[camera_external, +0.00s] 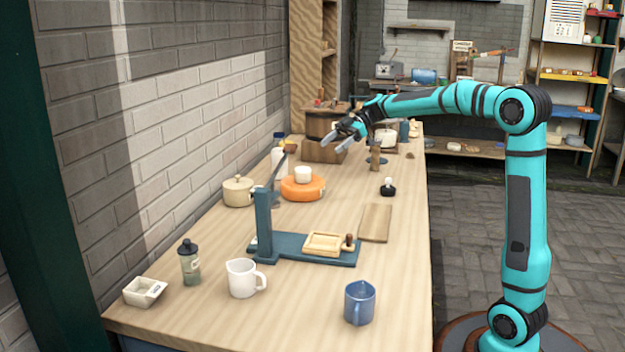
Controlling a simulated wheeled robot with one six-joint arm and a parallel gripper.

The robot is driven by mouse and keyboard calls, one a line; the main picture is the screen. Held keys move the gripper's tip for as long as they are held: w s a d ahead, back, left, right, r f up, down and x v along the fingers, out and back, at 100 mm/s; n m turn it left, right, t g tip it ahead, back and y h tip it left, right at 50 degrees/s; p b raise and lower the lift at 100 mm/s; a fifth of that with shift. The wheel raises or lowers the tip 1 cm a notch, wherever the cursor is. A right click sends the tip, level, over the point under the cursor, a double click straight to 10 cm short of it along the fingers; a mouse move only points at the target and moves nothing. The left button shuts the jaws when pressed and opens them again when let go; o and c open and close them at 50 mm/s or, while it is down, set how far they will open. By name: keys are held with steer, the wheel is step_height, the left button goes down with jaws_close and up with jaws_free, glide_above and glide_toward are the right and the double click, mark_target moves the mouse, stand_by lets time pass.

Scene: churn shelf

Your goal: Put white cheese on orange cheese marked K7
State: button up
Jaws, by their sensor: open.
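A small white cheese (303,174) sits on top of a round orange cheese (303,189) on the left-middle part of the table. The white cheese appears upright and touches the orange one. No K7 mark is legible at this size. My gripper (332,145) is open and empty. It is in the air, up and to the right of the two cheeses in the picture, apart from both, with its fingers pointing left.
A blue press stand (264,225) with a wooden mould (325,243) stands in front of the cheeses. A cream pot (238,191) and a white bottle (279,163) are close by. A cutting board (375,223), white jug (242,278) and blue mug (359,302) stand nearer.

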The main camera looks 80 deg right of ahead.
steer(key=s+a+r+m+h, duration=0.25)
steer(key=s+a, duration=0.25)
steer(key=a, duration=0.4)
steer(key=s+a+r+m+h, duration=0.1)
steer(key=s+a+m+h, duration=0.3)
steer(key=a, duration=0.6)
steer(key=s+a+r+t, duration=0.2)
steer(key=s+a+t, duration=0.1)
steer(key=s, duration=0.4)
steer(key=s+a+r+m+t+h, duration=0.1)
steer(key=s+a+r+t, duration=0.1)
steer(key=s+a, duration=0.3)
steer(key=s+a+r+m+t+h, duration=0.1)
steer(key=s+a+t, duration=0.3)
steer(key=s, duration=0.5)
steer(key=shift+s+a+r, duration=0.2)
steer(key=shift+r, duration=0.55)
